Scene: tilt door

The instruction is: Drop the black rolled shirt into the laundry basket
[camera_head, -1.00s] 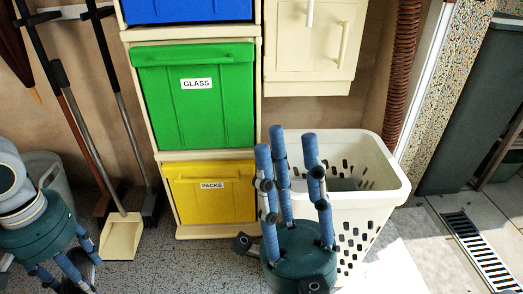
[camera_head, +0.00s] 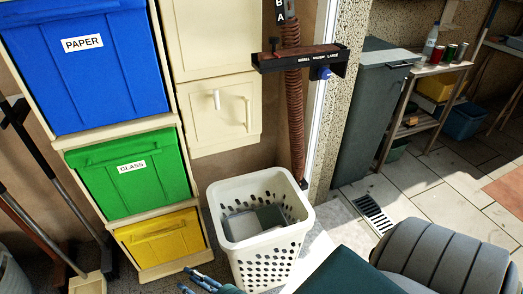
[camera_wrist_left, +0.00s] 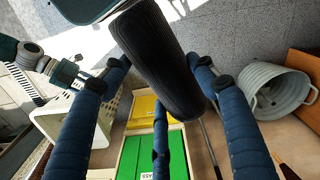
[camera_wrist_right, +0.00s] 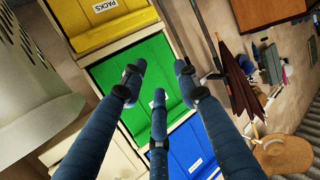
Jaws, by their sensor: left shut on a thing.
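The black rolled shirt (camera_wrist_left: 158,60) is in the left wrist view, a dark ribbed roll lying between the blue fingers of my left gripper (camera_wrist_left: 160,85), which is shut on it. The head view does not show the left gripper or the shirt. The white laundry basket (camera_head: 262,250) stands on the floor in the head view, with its top open. It also shows at the left of the left wrist view (camera_wrist_left: 62,122). My right gripper (camera_head: 197,280) is low in the head view, left of and nearer than the basket. Its fingers are spread and empty in the right wrist view (camera_wrist_right: 157,82).
A rack with blue paper (camera_head: 85,65), green glass (camera_head: 132,185) and yellow (camera_head: 162,240) bins stands left of the basket. A grey bin (camera_head: 370,110) and shelf (camera_head: 435,75) stand at right. A grey bucket (camera_wrist_left: 280,90) is on the floor.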

